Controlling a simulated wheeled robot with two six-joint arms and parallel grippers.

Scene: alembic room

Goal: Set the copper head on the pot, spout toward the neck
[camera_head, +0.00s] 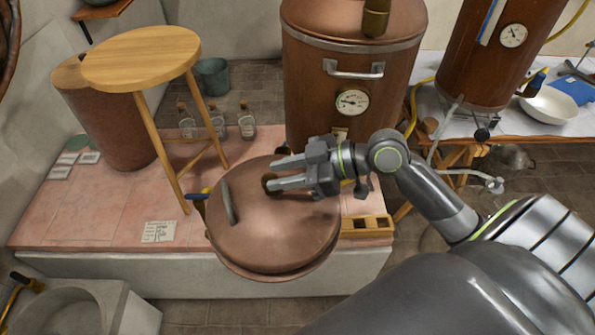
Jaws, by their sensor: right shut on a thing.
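A broad, round copper piece (280,232), which I take to be the copper head or a lid, covers the top of a round copper vessel. Only the vessel's lower rim (272,275) shows beneath it, so I cannot tell whether they touch. A grey curved handle (228,203) stands on its left part. My right gripper (270,183) reaches in from the right over its upper part, shut on a small brownish part there. The gripper hides much of that part. No spout shows clearly. My left gripper is not in view.
A large copper tank (325,75) with a gauge and brass neck (376,18) stands behind. A wooden stool (142,58) stands left, near several small bottles (217,122). A wooden slotted rack (366,226) lies right of the vessel.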

